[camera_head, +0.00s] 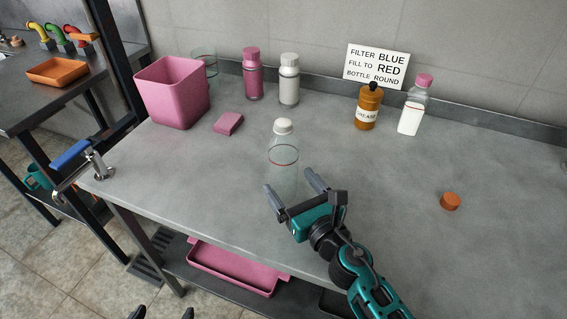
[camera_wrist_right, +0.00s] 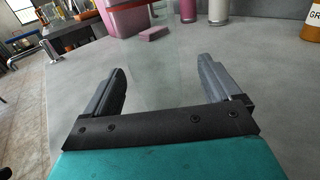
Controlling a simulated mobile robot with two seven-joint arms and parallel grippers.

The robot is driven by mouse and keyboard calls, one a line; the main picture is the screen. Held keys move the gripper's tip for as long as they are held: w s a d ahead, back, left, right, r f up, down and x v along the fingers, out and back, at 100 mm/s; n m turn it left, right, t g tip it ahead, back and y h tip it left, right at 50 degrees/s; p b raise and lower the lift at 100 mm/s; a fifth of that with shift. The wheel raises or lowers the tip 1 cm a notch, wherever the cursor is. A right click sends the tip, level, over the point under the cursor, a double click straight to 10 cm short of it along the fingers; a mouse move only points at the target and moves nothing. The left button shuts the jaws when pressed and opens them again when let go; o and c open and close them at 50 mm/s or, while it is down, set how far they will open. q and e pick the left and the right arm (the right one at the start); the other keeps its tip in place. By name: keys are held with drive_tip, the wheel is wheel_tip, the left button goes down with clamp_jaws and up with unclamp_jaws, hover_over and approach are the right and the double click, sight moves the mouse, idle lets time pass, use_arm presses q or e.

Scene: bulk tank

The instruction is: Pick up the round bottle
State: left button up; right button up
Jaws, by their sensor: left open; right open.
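The clear round bottle (camera_head: 283,160) with a white cap and a red ring stands upright near the middle of the counter and looks empty. My right gripper (camera_head: 289,180) is open at the bottle's near side, its fingertips pointing toward the bottle's lower part. In the right wrist view the open right gripper (camera_wrist_right: 162,72) shows a faint see-through shape between its fingers; I cannot tell whether they touch the bottle. My left gripper (camera_head: 164,312) is open and empty at the bottom edge, low in front of the counter, only its fingertips showing.
A pink bin (camera_head: 172,93), pink block (camera_head: 228,123), and pink (camera_head: 252,75) and white (camera_head: 289,80) bottles stand behind left. A grease bottle (camera_head: 367,107), pink-capped bottle (camera_head: 412,108) and sign (camera_head: 378,66) are behind right. An orange cap (camera_head: 450,201) lies right. A metal tap (camera_head: 92,160) is at left.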

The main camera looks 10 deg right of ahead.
sight(279, 170)
drive_tip(key=w, duration=0.1)
drive_tip(key=w+a, duration=0.1)
drive_tip(key=w+r+p, duration=0.1)
drive_tip(key=shift+w+a, duration=0.3)
drive_tip(key=shift+w+a+f, duration=0.1)
drive_tip(key=shift+w+a, duration=0.05)
drive_tip(key=shift+w, duration=0.35)
drive_tip(key=shift+c, duration=0.4)
drive_tip(key=c, duration=1)
